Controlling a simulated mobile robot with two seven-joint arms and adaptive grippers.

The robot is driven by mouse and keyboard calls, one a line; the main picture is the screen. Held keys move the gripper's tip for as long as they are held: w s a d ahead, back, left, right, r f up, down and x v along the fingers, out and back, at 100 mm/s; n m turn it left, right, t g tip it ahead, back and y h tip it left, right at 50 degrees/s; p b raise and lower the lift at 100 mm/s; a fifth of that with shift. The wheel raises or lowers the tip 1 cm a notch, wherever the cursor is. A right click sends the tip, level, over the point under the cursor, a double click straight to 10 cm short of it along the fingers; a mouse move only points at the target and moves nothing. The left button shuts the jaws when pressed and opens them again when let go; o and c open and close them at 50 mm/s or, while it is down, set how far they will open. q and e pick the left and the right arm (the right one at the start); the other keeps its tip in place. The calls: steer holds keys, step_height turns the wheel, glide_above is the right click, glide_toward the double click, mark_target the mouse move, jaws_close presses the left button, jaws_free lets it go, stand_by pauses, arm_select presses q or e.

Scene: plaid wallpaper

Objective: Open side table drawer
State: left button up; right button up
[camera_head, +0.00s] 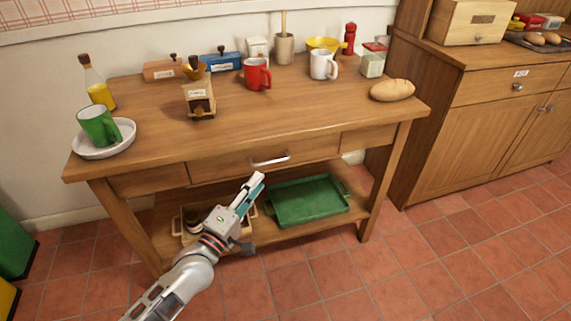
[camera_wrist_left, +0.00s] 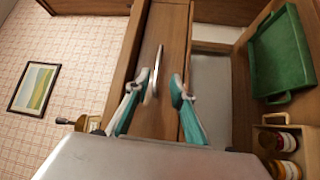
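The wooden side table (camera_head: 150,151) has a closed drawer (camera_head: 236,165) in its front, with a curved metal bar handle (camera_head: 270,161). The drawer front (camera_wrist_left: 163,120) and handle (camera_wrist_left: 154,75) also show in the wrist view. My left gripper (camera_head: 256,184) is in front of the drawer, just below the handle in the head view. In the wrist view its teal-padded fingers (camera_wrist_left: 160,82) are spread, with the handle appearing between them, nearer the left finger. I cannot tell whether a finger touches the handle. My right gripper is not in view.
On the lower shelf are a green tray (camera_head: 308,201) and a small crate with jars (camera_wrist_left: 281,152). The tabletop holds mugs, a grinder (camera_head: 199,98), a bottle and bread (camera_head: 392,90). A wooden cabinet (camera_head: 480,130) stands to the right. The tiled floor (camera_head: 440,260) in front is clear.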

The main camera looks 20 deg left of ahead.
arm_select(q)
steer(key=b+x, duration=0.1)
steer(key=x, duration=0.6)
steer(key=shift+w+r, duration=0.25)
steer(key=shift+w, duration=0.15)
jaws_close()
